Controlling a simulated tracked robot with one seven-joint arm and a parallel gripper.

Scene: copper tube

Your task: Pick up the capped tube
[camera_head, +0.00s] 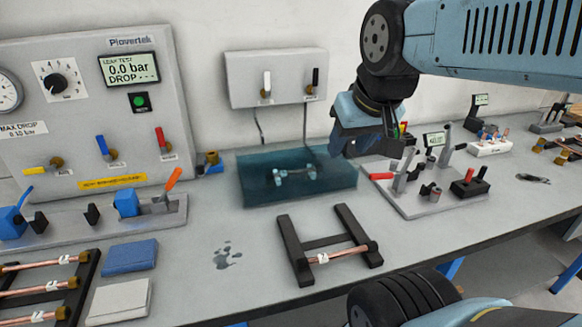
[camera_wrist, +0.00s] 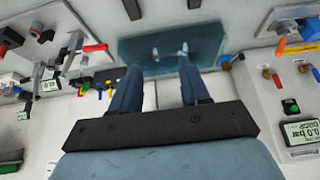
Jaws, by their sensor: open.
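A short copper tube (camera_head: 338,254) with a white tag lies across a black H-shaped stand (camera_head: 293,251) at the front middle of the bench. My gripper (camera_head: 366,143) is above the bench, behind and above the stand, near the right end of the teal water tank (camera_head: 256,188). In the wrist view my gripper (camera_wrist: 159,64) shows two blue fingers spread apart with nothing between them. The tank (camera_wrist: 212,38) shows beyond the fingertips. The tube is not visible in the wrist view.
A rack of tagged copper tubes (camera_head: 42,289) stands at the left front, beside blue (camera_head: 130,257) and white (camera_head: 120,301) pads. A lever fixture (camera_head: 432,192) is right of the tank. The leak-test panel (camera_head: 90,110) rises at the left back. A wet patch (camera_head: 226,257) marks otherwise clear bench.

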